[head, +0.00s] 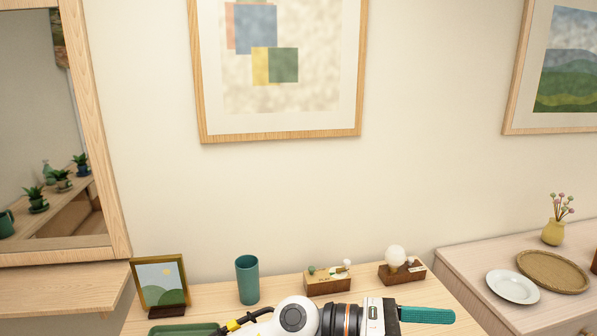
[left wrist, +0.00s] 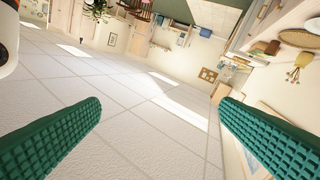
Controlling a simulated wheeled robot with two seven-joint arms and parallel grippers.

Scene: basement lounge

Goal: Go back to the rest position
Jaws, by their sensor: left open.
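My left gripper (head: 428,314) is at the bottom of the head view, pointing right, in front of the wooden cabinet top (head: 215,318). One teal ridged finger shows there. In the left wrist view both teal fingers (left wrist: 160,108) are wide apart with nothing between them, and the tiled floor (left wrist: 120,85) shows beyond. My right gripper is in neither view.
On the cabinet top stand a picture frame (head: 160,283), a teal cup (head: 247,279), a green tray (head: 180,331) and two small wooden blocks with ornaments (head: 327,285) (head: 401,272). A sideboard at right holds a white plate (head: 513,287), a woven tray (head: 553,272) and a yellow vase (head: 553,233).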

